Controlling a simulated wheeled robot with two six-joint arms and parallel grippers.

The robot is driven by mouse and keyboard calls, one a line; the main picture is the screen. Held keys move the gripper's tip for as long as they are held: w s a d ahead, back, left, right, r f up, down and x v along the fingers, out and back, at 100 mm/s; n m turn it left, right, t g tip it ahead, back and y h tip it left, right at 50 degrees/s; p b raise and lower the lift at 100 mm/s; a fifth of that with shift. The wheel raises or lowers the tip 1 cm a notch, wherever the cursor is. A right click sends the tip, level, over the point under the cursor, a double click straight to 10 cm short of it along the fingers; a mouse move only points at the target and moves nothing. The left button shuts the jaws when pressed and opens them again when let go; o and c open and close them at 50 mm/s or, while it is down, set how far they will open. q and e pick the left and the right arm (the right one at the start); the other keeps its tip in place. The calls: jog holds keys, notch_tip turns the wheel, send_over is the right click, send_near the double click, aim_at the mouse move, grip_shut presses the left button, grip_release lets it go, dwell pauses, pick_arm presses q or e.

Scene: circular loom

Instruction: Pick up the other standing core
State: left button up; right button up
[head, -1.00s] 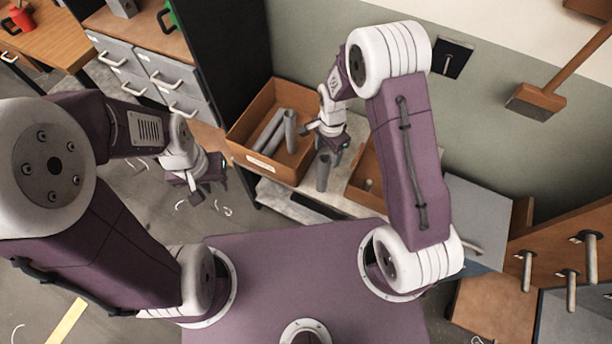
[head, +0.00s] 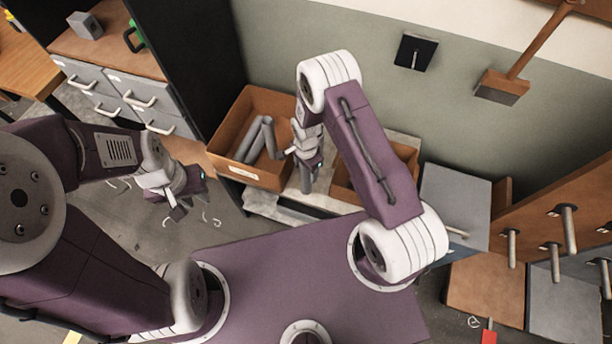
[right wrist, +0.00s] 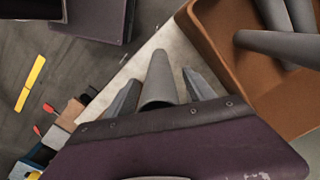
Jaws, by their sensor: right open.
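A grey standing core (head: 306,182) stands upright on the pale bench top, between two brown boxes. In the right wrist view the core (right wrist: 158,80) rises between the two fingers of my right gripper (right wrist: 163,88). The fingers are open, one on each side of it, with a visible gap. In the head view my right gripper (head: 304,158) is at the core's upper part and hides its top. My left gripper (head: 178,205) is off to the left over the floor, away from the cores; its jaw opening is unclear.
The left brown box (head: 222,150) holds several grey cores, some leaning. Another brown box (head: 405,158) stands right of the standing core, partly hidden by my right arm. A grey drawer cabinet (head: 110,85) is at the upper left. Bare wall (head: 300,45) is behind.

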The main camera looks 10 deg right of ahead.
grip_shut()
jog(key=shift+r, duration=0.1)
notch_tip(320, 180, up, 10)
jog(key=shift+b, duration=0.4)
jog(key=c, duration=0.9)
grip_release()
grip_shut()
